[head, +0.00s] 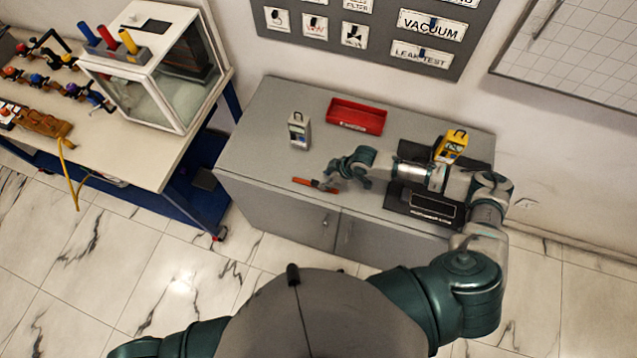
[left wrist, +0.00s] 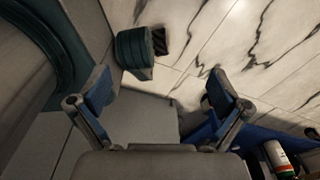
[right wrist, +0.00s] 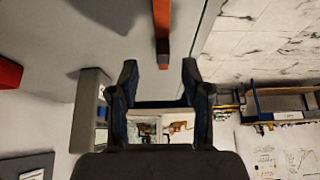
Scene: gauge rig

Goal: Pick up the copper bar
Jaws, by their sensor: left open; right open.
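The copper bar (head: 314,185) is a thin orange bar lying on the grey cabinet top near its front edge. My right gripper (head: 346,175) is open and empty, just right of the bar. In the right wrist view the bar (right wrist: 162,28) lies beyond the spread fingers (right wrist: 159,78), between their lines, with its near end close to the fingertips. The head view does not show clearly how high the gripper is above the top. My left gripper (left wrist: 160,92) is open and empty over the floor in the left wrist view. It is out of the head view.
A grey device (head: 299,130) and a red tray (head: 357,116) stand behind the bar on the cabinet (head: 255,135). A yellow device (head: 451,146) and a black base (head: 412,203) are at the right. A workbench (head: 125,165) with a clear box stands left.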

